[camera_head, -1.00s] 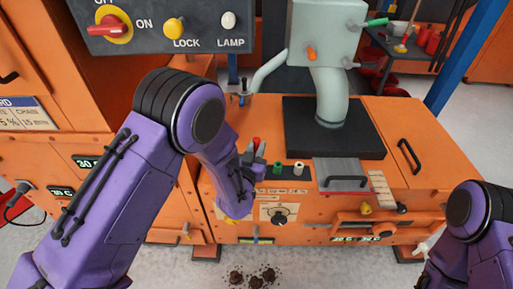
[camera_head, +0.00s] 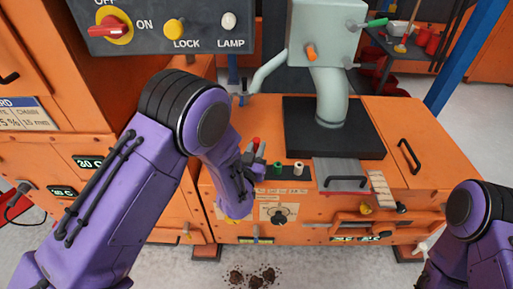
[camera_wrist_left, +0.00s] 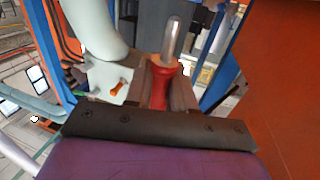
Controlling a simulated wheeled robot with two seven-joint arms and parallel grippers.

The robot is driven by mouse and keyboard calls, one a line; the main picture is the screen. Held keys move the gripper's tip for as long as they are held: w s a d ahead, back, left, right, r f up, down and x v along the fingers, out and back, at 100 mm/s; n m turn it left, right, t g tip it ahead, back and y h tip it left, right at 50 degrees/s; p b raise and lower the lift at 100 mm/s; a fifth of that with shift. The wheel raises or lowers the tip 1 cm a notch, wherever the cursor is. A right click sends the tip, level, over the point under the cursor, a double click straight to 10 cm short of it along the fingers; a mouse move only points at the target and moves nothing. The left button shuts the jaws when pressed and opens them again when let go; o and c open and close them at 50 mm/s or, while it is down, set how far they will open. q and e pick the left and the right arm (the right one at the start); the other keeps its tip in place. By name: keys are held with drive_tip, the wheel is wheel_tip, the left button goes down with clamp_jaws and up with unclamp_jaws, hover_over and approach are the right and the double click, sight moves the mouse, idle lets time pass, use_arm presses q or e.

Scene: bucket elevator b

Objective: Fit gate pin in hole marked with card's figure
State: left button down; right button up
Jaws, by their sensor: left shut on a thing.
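My left gripper (camera_head: 256,152) is in front of the orange machine, near the left end of its top edge. It is shut on the gate pin, whose red part (camera_head: 256,141) shows between the fingers. In the left wrist view the gripper (camera_wrist_left: 163,85) holds the pin's red handle (camera_wrist_left: 158,92), and the bare metal shaft (camera_wrist_left: 172,38) sticks out beyond the fingers. I cannot make out the card's figure or a marked hole. My right arm shows at the lower right, but its gripper is not in view.
A green peg (camera_head: 277,169) and a white peg (camera_head: 298,169) stand on the machine's front edge, right of the gripper. A grey plate with a black handle (camera_head: 345,183) lies further right. A grey-green spout (camera_head: 331,95) rises behind. Dark debris (camera_head: 252,277) lies on the floor.

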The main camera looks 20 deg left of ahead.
use_arm(q)
drive_tip(key=shift+f+b, duration=1.8)
drive_tip(key=shift+f, duration=0.45)
use_arm(e)
drive_tip(key=shift+f, duration=1.8)
use_arm(q)
drive_tip(key=c, duration=0.9)
unclamp_jaws()
drive_tip(key=shift+s, duration=0.1)
